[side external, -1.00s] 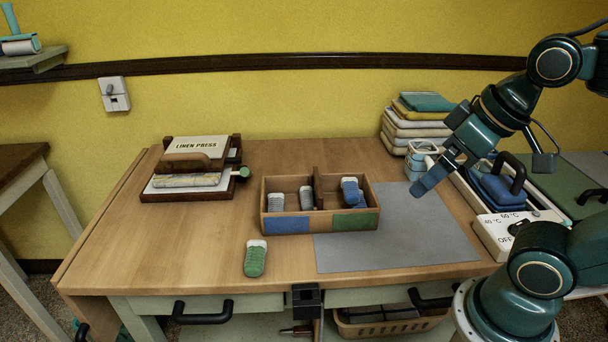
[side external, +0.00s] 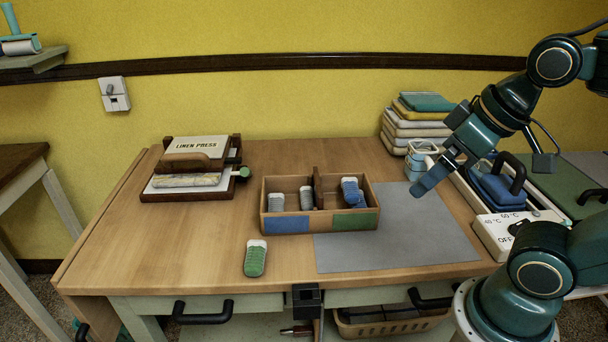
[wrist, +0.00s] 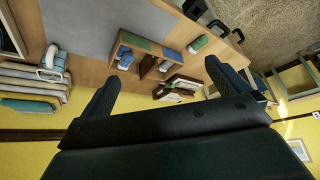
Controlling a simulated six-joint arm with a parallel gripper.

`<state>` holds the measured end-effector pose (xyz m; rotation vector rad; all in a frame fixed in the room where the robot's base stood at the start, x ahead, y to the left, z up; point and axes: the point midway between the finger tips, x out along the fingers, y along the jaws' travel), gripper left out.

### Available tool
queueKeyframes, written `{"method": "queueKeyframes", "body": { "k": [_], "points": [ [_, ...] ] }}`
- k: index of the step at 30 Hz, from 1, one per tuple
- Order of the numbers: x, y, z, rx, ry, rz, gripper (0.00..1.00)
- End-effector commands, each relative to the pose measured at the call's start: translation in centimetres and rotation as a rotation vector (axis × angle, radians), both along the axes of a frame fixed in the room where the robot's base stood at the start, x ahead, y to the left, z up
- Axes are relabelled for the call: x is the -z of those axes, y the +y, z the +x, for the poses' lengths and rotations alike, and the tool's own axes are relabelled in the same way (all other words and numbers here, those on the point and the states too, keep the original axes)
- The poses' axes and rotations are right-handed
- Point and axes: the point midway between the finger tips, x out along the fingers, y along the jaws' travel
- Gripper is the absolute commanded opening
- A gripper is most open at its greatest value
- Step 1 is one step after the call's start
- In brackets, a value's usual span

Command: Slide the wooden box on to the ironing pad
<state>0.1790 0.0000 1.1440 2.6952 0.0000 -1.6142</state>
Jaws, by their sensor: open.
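The wooden box (side external: 318,222) is an open tray with a divider and handle, and blue and green patches on its front. It holds several small rolled cloths, grey on the left and blue on the right. It also shows in the wrist view (wrist: 146,66). The flat grey ironing pad (side external: 410,243) lies to its right; the box's right part appears to overlap the pad's left side. My gripper (side external: 432,180) is open and empty above the pad's back right part, apart from the box. Both fingers show in the wrist view (wrist: 160,72).
A green rolled cloth (side external: 255,260) lies in front of the box. A linen press (side external: 190,168) stands at the back left. Folded cloths (side external: 415,122) are stacked at the back right. A blue iron (side external: 497,187) and control panel (side external: 508,232) are right of the pad. The pad's front is clear.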

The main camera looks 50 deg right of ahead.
Motion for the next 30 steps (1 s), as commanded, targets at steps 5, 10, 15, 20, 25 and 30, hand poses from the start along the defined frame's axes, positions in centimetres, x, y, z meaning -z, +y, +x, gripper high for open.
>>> {"method": "queueKeyframes", "body": {
  "k": [5, 10, 15, 20, 25, 30],
  "points": [
    [0.0, 0.0, 0.0, 0.0, 0.0, 0.0, 1.0],
    [0.0, 0.0, 0.0, 0.0, 0.0, 0.0, 0.98],
    [-0.2, 0.0, 0.3, -0.004, 0.002, -0.002, 0.65],
    [-0.9, 0.1, 1.4, -0.02, 0.016, -0.009, 0.33],
    [-2.3, 0.2, 3.9, -0.055, 0.044, -0.024, 0.0],
    [-3.7, 0.4, 7.4, -0.103, 0.08, -0.044, 0.0]
  ]
}}
